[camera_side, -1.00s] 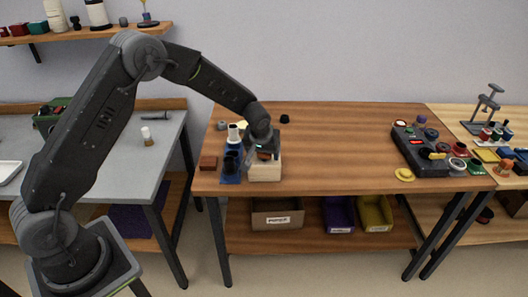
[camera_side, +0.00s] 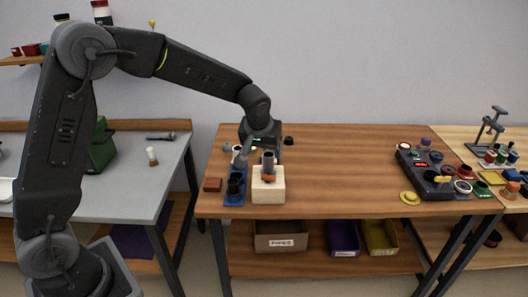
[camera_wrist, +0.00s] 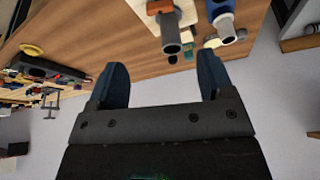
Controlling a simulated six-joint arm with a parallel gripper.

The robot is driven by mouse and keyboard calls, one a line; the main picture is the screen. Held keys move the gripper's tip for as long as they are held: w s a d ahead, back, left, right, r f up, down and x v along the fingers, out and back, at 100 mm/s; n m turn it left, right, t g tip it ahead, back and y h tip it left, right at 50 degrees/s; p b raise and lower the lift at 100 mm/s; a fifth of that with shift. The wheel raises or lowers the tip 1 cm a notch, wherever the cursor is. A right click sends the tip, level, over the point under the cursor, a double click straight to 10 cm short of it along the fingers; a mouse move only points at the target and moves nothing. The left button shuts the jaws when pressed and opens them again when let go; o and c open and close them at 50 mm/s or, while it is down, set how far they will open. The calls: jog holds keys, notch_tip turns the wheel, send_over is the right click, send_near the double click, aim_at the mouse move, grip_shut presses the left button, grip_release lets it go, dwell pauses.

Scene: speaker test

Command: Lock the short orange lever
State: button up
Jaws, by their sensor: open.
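A pale wooden block (camera_side: 268,195) stands at the left front of the middle bench. On it are an upright grey cylinder (camera_side: 268,161) and a short orange piece (camera_side: 268,178) at its foot, which looks like the short lever. In the wrist view the grey cylinder (camera_wrist: 171,36) and orange piece (camera_wrist: 159,6) show at the top, beyond the fingertips. Whether the lever is locked cannot be told. My gripper (camera_wrist: 162,76) is open, with nothing between its dark blue fingers. It is behind the block in the side view, apart from the cylinder.
A blue holder (camera_side: 234,197) with dark cups stands close left of the block. A red-brown block (camera_side: 213,185) lies farther left. A black control box (camera_side: 433,177) with a yellow lever is at the right. The bench middle is clear.

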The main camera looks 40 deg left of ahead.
jog(key=s+f+m+g+y, duration=0.3)
jog(key=s+f+m+y, duration=0.1)
jog(key=s+f+m, duration=0.4)
jog(key=m+t+y, duration=0.3)
jog(key=m+t, duration=1.2)
jog(key=m, duration=1.3)
send_near(268, 177)
jog(key=x, duration=0.9)
jog(key=c, duration=0.9)
